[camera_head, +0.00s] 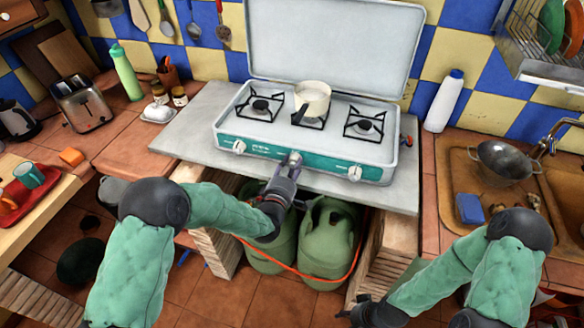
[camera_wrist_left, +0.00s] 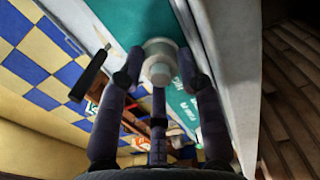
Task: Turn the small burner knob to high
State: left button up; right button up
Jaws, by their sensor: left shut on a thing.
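The white camping stove (camera_head: 222,128) has a teal front panel with three knobs. The middle knob (camera_head: 293,158) is at my left gripper (camera_head: 284,172), whose fingers are shut on it from the front. In the left wrist view the pale round knob (camera_wrist_left: 159,62) sits between the fingertips of my left gripper (camera_wrist_left: 160,70), against the teal panel. The left knob (camera_head: 239,147) and right knob (camera_head: 355,172) stand free. Which burner each knob serves cannot be read. My right gripper (camera_head: 355,310) is low at the bottom, away from the stove; its fingers are unclear.
A cream pot (camera_head: 312,98) of white liquid sits on the middle burner. The stove lid is raised behind. Green gas cylinders (camera_head: 330,240) with an orange hose stand below the counter. A white bottle (camera_head: 443,102) is right of the stove; a toaster (camera_head: 82,102) is left.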

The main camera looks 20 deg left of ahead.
pick_arm(q)
jog(key=shift+w+a+r, duration=0.15)
jog(key=shift+a+r, duration=0.15)
jog(key=shift+a, duration=0.05)
jog(key=o, duration=0.9)
jog(key=shift+o, duration=1.2)
jog(key=shift+a+f, duration=0.1)
jog(key=shift+f, duration=0.2)
jog(key=shift+s+d+f, duration=0.3)
jog(key=shift+d, duration=0.1)
